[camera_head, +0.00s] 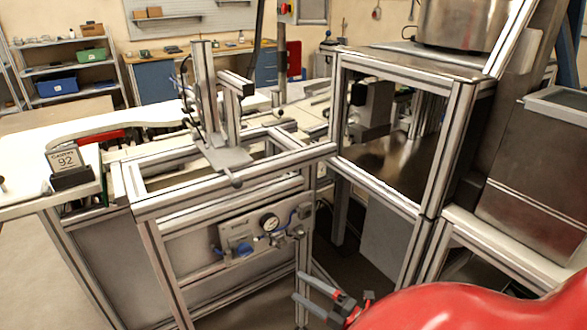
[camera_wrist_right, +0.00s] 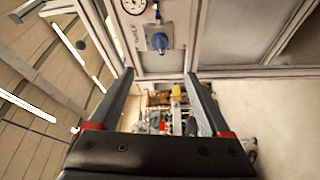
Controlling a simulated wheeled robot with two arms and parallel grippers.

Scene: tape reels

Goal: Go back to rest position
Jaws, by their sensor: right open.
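My right gripper (camera_head: 318,298) is at the bottom of the head view, at the end of my red right arm. It is in front of the aluminium frame machine (camera_head: 222,195) and below the level of its top. Its two fingers are apart and nothing is between them. In the right wrist view the open fingers (camera_wrist_right: 160,95) point toward the machine's lower frame, with a gap between them. My left gripper is not in the head view. No tape reel can be made out in these frames.
A gauge panel (camera_head: 265,232) with a blue knob is on the machine front. A caged metal frame (camera_head: 455,150) stands to the right. A white table (camera_head: 30,210) with a sign reading 92 (camera_head: 65,160) is at left. Shelves (camera_head: 75,70) stand behind. Floor shows at lower left.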

